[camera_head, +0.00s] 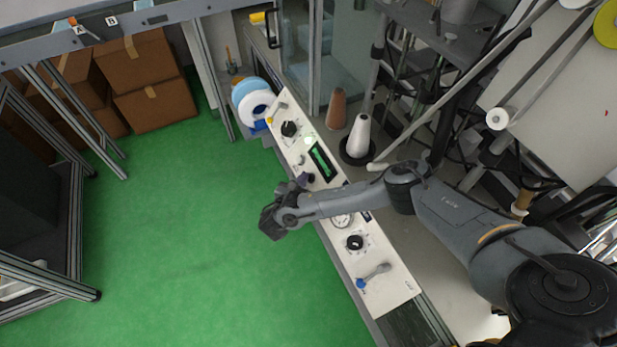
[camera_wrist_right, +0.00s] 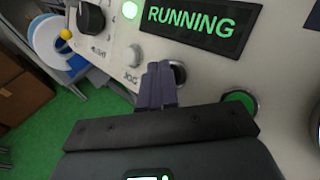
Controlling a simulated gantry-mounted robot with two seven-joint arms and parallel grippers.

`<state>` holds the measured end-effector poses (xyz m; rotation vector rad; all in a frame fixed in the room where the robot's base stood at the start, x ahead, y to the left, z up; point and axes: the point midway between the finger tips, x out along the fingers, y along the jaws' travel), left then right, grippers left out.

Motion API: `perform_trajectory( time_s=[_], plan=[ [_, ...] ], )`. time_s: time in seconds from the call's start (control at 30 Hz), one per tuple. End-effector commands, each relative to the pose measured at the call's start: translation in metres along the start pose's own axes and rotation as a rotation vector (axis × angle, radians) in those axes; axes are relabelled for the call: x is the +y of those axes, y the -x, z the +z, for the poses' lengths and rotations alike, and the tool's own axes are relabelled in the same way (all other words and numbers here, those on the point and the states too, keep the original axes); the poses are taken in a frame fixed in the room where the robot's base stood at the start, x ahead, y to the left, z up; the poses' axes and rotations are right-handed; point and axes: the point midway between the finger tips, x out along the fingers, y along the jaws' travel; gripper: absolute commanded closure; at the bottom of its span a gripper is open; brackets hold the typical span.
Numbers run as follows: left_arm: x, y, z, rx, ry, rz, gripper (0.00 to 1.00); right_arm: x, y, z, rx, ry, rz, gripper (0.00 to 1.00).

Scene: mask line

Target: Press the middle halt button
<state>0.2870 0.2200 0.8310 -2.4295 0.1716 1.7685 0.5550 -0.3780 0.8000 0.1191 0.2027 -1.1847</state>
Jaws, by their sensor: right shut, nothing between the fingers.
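The control panel (camera_head: 385,292) is a long pale strip running diagonally through the head view. In the right wrist view, a row of round buttons sits below the display: a grey one marked JOG (camera_wrist_right: 132,55), a middle one (camera_wrist_right: 180,72) mostly hidden behind my fingers, and a green one (camera_wrist_right: 240,98). My right gripper (camera_wrist_right: 160,68) is shut and empty, its purple fingertips over or right beside the middle button. I cannot tell whether they touch it. In the head view the right gripper (camera_head: 305,178) is at the panel's near edge. My left gripper is not in view.
The display (camera_wrist_right: 198,20) reads RUNNING in green, with a lit green lamp (camera_wrist_right: 130,9) beside it. A black knob (camera_wrist_right: 91,17) and a yellow-tipped lever (camera_wrist_right: 66,34) lie left. A white cone (camera_head: 359,135) stands behind the panel. Green floor (camera_head: 200,230) is open in front.

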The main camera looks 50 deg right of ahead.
Motion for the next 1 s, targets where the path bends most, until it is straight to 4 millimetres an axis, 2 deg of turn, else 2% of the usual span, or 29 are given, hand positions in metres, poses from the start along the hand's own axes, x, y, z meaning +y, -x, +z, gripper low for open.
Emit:
perform_trajectory(
  time_s=[0.57,1.0],
  plan=[
    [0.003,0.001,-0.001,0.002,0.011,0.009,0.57,-0.002,-0.002,-0.002,0.0,0.002,-0.001,1.0],
    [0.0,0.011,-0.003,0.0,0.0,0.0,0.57,0.006,0.009,0.007,0.0,0.001,0.0,1.0]
  ],
)
